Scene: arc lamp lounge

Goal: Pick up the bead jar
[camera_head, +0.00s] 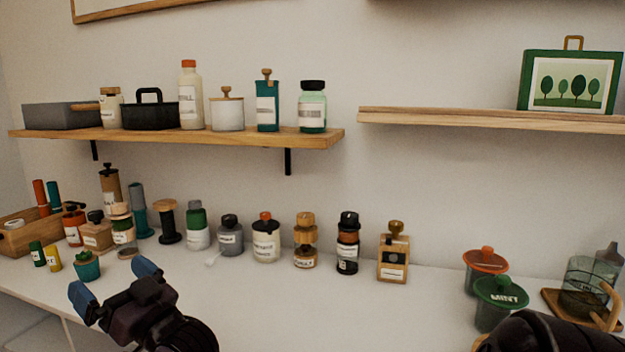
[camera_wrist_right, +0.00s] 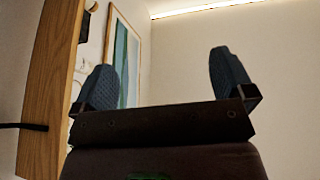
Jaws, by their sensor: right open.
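I cannot tell which container is the bead jar, as most labels are too small to read.
The left shelf (camera_head: 240,138) overhangs the back row. Orange-lidded (camera_head: 486,268) and green-lidded (camera_head: 500,303) cups stand at the right. The counter's middle front (camera_head: 330,310) is clear.

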